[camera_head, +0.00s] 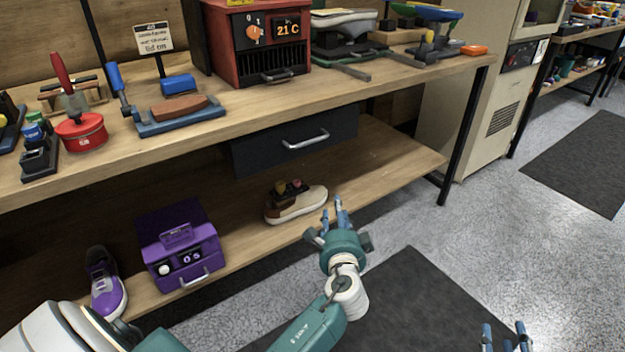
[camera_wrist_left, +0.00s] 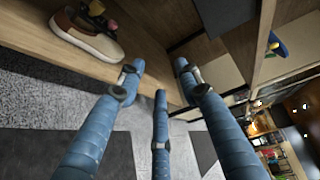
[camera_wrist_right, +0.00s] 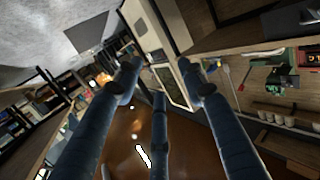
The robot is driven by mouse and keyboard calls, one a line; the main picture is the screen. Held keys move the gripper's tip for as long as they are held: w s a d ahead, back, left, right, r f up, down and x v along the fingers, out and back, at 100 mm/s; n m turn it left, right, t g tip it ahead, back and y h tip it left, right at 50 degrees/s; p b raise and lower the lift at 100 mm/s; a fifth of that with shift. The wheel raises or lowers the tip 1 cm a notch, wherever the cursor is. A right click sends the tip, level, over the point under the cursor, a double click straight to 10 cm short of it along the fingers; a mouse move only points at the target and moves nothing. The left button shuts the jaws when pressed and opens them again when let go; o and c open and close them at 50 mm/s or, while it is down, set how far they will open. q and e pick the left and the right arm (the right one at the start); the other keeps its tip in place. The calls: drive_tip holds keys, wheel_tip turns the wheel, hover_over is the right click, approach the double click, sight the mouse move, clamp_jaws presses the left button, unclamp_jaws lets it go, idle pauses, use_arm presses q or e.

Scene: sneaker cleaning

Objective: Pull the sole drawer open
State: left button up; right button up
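The dark grey drawer (camera_head: 262,153) hangs under the workbench top, with a silver bar handle (camera_head: 306,139) on its front. Its front sits just under the bench edge and no opening shows above it. My left gripper (camera_head: 328,220) is below and slightly right of the handle, in front of the lower shelf, apart from the drawer. Its blue fingers are spread and empty, as the left wrist view (camera_wrist_left: 158,85) also shows. My right gripper (camera_head: 505,335) is at the bottom right edge, far from the drawer. Its fingers are spread and empty in the right wrist view (camera_wrist_right: 160,85).
A beige and brown shoe (camera_head: 297,205) sits on the lower shelf (camera_head: 385,165), just left of my left gripper. A purple box (camera_head: 180,245) and a purple shoe (camera_head: 107,285) are further left. The bench top (camera_head: 225,135) overhangs the drawer. A black bench leg (camera_head: 462,135) stands right.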

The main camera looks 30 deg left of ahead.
sight(312, 146)
use_arm(q)
drive_tip(key=s+a+r+n+y+b, duration=0.1)
drive_tip(key=a+r+y+b, duration=0.15)
drive_tip(key=r, duration=0.35)
drive_tip(key=s+a+r+n+y+b, duration=0.1)
drive_tip(key=r+y, duration=0.2)
drive_tip(key=r, duration=0.3)
drive_tip(key=shift+t+h, duration=0.25)
drive_tip(key=shift+t, duration=0.05)
drive_tip(key=shift+b+x, duration=0.4)
drive_tip(key=shift+x, duration=4.8)
use_arm(e)
drive_tip(key=s+r+t+y, duration=0.1)
drive_tip(key=s+r+t, duration=0.1)
drive_tip(key=r, duration=0.7)
drive_tip(key=s+r+t+y, duration=0.1)
drive_tip(key=r+t, duration=0.3)
drive_tip(key=r, duration=0.4)
drive_tip(key=shift+s+r, duration=0.4)
drive_tip(key=shift+s, duration=0.2)
use_arm(q)
drive_tip(key=shift+a, duration=0.1)
drive_tip(key=shift+s, duration=0.1)
clamp_jaws()
